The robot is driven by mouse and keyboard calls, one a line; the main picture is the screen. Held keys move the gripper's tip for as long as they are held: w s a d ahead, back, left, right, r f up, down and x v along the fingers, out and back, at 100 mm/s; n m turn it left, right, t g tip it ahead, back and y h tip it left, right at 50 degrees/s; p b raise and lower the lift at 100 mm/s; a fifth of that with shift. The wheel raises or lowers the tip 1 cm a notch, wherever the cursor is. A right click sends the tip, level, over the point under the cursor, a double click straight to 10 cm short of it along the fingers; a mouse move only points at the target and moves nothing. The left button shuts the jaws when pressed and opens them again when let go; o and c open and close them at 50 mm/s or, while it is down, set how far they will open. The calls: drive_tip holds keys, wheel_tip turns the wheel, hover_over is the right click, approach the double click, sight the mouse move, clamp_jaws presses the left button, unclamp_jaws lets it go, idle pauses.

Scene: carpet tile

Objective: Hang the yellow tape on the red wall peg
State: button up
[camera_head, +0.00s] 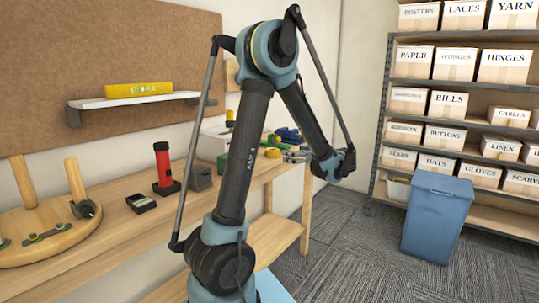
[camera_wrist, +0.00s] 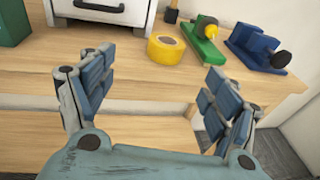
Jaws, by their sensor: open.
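The yellow tape (camera_wrist: 165,48) is a roll lying flat on the wooden workbench in the wrist view. It also shows small at the far part of the bench in the head view (camera_head: 272,153). My gripper (camera_wrist: 158,92) is open and empty. Its blue-padded fingers are spread wide, and the tape lies beyond them, apart from both, between their directions. I cannot make out the red wall peg in either view; my arm covers part of the wall.
A white drawer unit (camera_wrist: 105,14) stands left of the tape; a green tool (camera_wrist: 205,44) and a blue tool (camera_wrist: 260,48) stand right. A red flashlight (camera_head: 163,166) stands nearer on the bench. A wall shelf (camera_head: 130,101) holds a yellow level. A blue bin (camera_head: 437,215) stands on the carpet.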

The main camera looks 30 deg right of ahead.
approach(269, 149)
drive_tip(key=w, duration=0.1)
drive_tip(key=w+a+f, duration=0.1)
drive_tip(key=shift+w+a, duration=0.1)
drive_tip(key=shift+w, duration=0.25)
drive_tip(key=shift+d+x, duration=0.2)
drive_tip(key=shift+x, duration=1.1)
drive_tip(key=shift+d+x, duration=0.2)
drive_tip(key=shift+x, duration=1.05)
drive_tip(key=shift+w+r, duration=0.1)
drive_tip(key=shift+w, duration=0.05)
drive_tip(key=c, duration=1.2)
